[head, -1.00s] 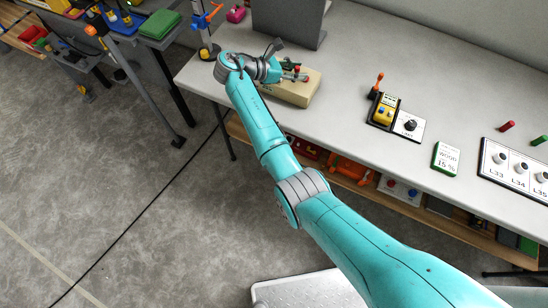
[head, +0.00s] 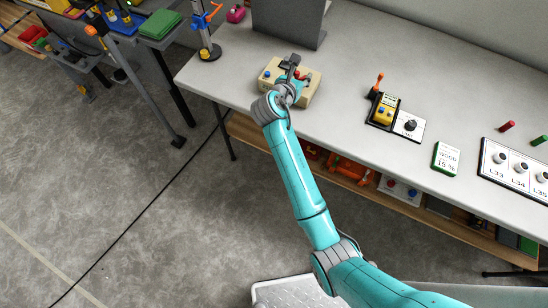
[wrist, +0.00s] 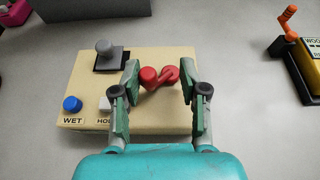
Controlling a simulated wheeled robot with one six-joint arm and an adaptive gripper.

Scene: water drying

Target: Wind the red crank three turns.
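The red crank (wrist: 160,78) is on top of a beige box (wrist: 80,85), toward its right side in the wrist view. It has a round red knob and a short red arm. The beige box also shows in the head view (head: 270,72), on the grey-white bench. My gripper (wrist: 160,82) is open, with one green-padded finger on each side of the crank. There is a gap between each finger and the crank, and I cannot tell how high the fingertips are above the box. In the head view my gripper (head: 292,70) covers most of the crank.
The box also carries a grey knob (wrist: 104,48), a blue button (wrist: 72,104) marked WET and a white button (wrist: 105,104). A yellow device (head: 383,110) with an orange lever stands to the right. A grey panel (head: 288,22) stands behind the box.

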